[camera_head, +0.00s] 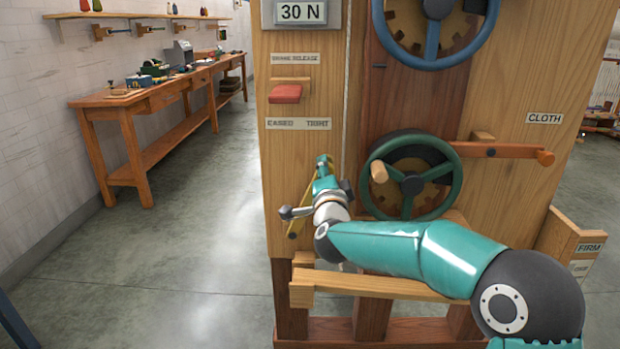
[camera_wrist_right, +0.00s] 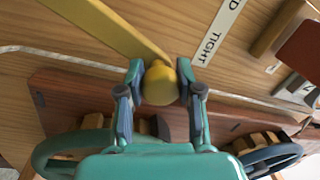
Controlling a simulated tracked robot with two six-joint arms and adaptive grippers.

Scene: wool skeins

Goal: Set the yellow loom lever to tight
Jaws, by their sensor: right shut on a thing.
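The yellow loom lever (camera_head: 294,229) is mostly behind my right gripper in the head view and slants up to the right. Its arm (camera_wrist_right: 112,28) and round yellow knob (camera_wrist_right: 160,84) show clearly in the right wrist view. My right gripper (camera_head: 323,165) is shut on the knob, with one finger on each side of it. The label plate (camera_head: 298,124) above reads EASED at left and TIGHT at right. The lever's knob end is below the TIGHT side. In the wrist view the word TIGHT (camera_wrist_right: 209,47) is close beside the knob. My left gripper is out of view.
A red brake release handle (camera_head: 285,93) sticks out above the label plate. A green handwheel (camera_head: 412,176) is just right of my gripper, and a blue handwheel (camera_head: 432,40) is higher. A wooden workbench (camera_head: 140,98) stands along the left wall, with clear floor between.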

